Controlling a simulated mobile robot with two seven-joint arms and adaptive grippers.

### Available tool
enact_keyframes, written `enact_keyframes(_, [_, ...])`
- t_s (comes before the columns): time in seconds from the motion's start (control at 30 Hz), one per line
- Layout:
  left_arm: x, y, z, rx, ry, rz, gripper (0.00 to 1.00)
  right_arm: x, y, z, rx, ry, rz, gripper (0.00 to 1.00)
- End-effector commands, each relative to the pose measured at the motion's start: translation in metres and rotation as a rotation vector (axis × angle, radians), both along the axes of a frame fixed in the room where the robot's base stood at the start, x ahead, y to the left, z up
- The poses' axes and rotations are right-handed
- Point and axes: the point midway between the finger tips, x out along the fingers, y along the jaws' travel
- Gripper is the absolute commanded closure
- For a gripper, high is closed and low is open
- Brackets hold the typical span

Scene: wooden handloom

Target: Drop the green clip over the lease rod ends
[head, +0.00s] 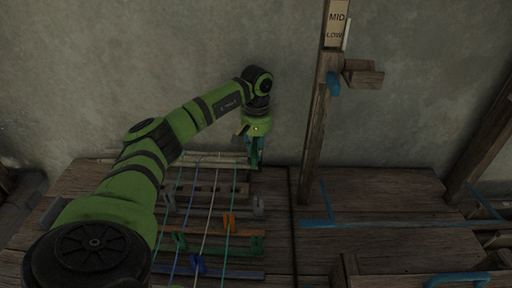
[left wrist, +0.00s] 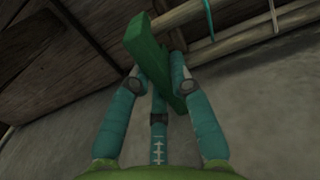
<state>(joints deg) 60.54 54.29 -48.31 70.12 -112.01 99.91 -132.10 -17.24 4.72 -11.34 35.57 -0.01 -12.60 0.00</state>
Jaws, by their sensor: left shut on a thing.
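My left gripper (head: 256,160) is at the right end of the pale lease rods (head: 215,160) at the back of the wooden table. In the left wrist view its teal fingers (left wrist: 157,82) are shut on the green clip (left wrist: 150,52), a long flat bar. The rods (left wrist: 240,32) run right beside the clip in that view. Whether the clip touches them or sits over their ends I cannot tell. In the head view the clip is mostly hidden by the gripper. My right gripper is not in view.
Blue, white and green cords (head: 207,215) run across slats on the table, with orange, green, blue and grey pieces on them. A wooden post (head: 316,135) with MID and LOW labels stands to the right. Bare planks (head: 385,185) lie beyond it.

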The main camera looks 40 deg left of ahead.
Motion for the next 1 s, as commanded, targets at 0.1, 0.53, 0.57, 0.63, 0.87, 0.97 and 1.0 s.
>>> enact_keyframes(0.1, [0.0,0.0,-0.009,0.0,0.0,0.001,0.99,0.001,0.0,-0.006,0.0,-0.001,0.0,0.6])
enact_keyframes(0.53, [0.0,0.0,-0.005,0.0,0.0,0.001,0.52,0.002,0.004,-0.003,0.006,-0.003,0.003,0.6])
enact_keyframes(0.57, [0.0,0.0,-0.003,-0.001,-0.001,0.001,0.52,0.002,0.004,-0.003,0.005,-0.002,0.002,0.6])
enact_keyframes(0.63, [0.001,0.0,0.004,0.0,-0.003,0.001,0.52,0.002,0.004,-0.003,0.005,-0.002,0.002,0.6])
enact_keyframes(0.87, [0.002,0.0,0.049,0.0,-0.006,0.001,0.52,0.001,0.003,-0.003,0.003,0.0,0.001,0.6])
enact_keyframes(0.97, [0.002,0.0,0.07,0.0,-0.005,0.001,0.52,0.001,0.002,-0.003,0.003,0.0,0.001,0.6])
enact_keyframes(1.0, [0.002,0.0,0.078,0.0,-0.005,0.001,0.52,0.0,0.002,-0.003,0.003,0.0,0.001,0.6])
